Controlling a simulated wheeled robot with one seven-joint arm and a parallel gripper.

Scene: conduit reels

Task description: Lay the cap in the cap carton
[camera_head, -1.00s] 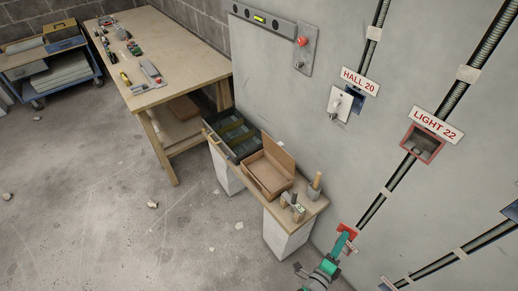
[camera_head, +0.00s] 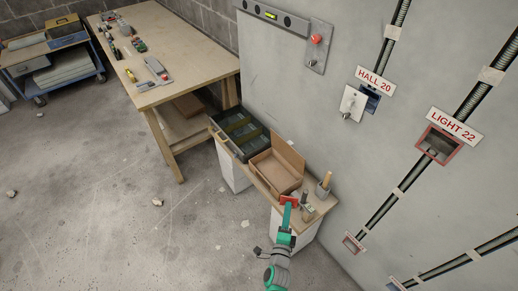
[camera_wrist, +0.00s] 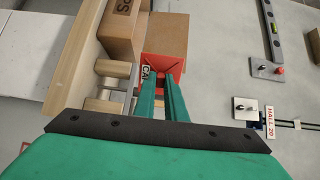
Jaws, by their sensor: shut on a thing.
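My gripper (camera_head: 287,206) is shut on the red cap (camera_head: 289,200). It holds the cap near the front edge of the narrow bench, by the near right end of the cap carton. In the wrist view the green fingers (camera_wrist: 160,88) reach to the red-orange cap (camera_wrist: 167,38). The cap carton (camera_head: 266,181) is a brown cardboard box with its lid standing up on the wall side. The wrist view shows part of a brown carton (camera_wrist: 122,30) with the letters "PS", beside the cap. The carton's inside looks empty in the head view.
A dark divided tray (camera_head: 240,137) stands beyond the carton. A holder with a wooden-handled tool (camera_head: 324,187) and small wood-and-metal pieces (camera_head: 306,208) stand at the near end. The floor to the left is mostly clear.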

